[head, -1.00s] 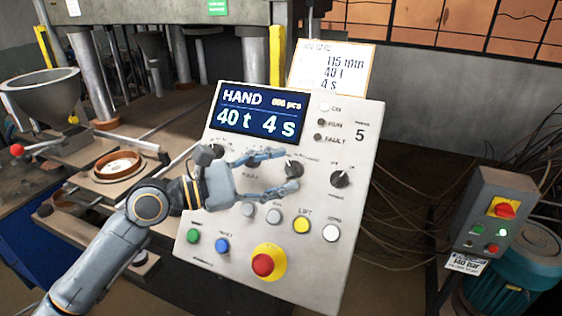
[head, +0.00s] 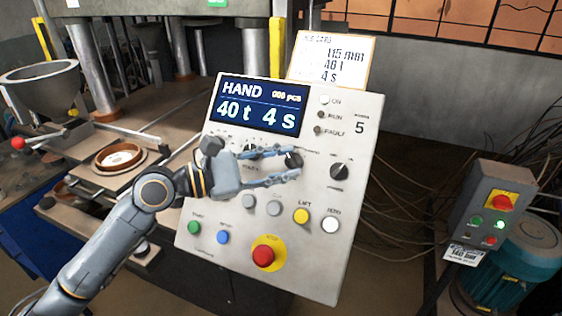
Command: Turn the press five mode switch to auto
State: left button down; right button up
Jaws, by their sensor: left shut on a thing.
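The press control panel (head: 318,240), marked 5, tilts toward me in the middle of the head view. Its blue display (head: 258,104) reads HAND, 40 t and 4 s. A row of dark rotary knobs runs below it; their labels are too small to read surely. My left gripper (head: 294,163) is shut on the third dark knob from the left (head: 292,159), one finger above it and one below. Another dark knob (head: 339,171) sits to its right, free of the gripper. My right gripper is out of view.
Below the knobs are a yellow button (head: 302,216), a white button (head: 331,224), green and blue buttons, and a red emergency stop (head: 263,256). A grey switch box (head: 482,212) stands at right. The press bed with a round mould (head: 119,157) is at left.

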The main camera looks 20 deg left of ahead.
pick_arm(q)
jog(key=shift+w+r+m+g+p, duration=0.1)
jog(key=shift+r+m+g+p, duration=0.25)
jog(key=shift+m+g+p, duration=0.2)
jog(key=m+g+p, duration=0.1)
jog(key=p, duration=0.1)
jog(key=m+g+p, duration=0.2)
jog(key=p, duration=0.1)
jog(key=r+m+g+p, duration=0.1)
jog(key=m+g+p, duration=0.1)
jog(key=p, duration=0.1)
jog(key=shift+w+a+r+g+y, duration=0.1)
jog(key=shift+w+g+y, duration=0.15)
jog(key=shift+w+y, duration=0.15)
jog(key=shift+m+g+p, duration=0.3)
jog(key=shift+m+p, duration=0.25)
jog(key=shift+p, duration=0.2)
jog(key=shift+f+m+g+y+p, duration=0.2)
jog(key=shift+m+g+y+p, duration=0.2)
jog(key=shift+y+p, duration=0.1)
jog(key=c, duration=1.1)
grip_release()
jog(key=shift+o, duration=0.5)
jog(key=shift+f, duration=0.1)
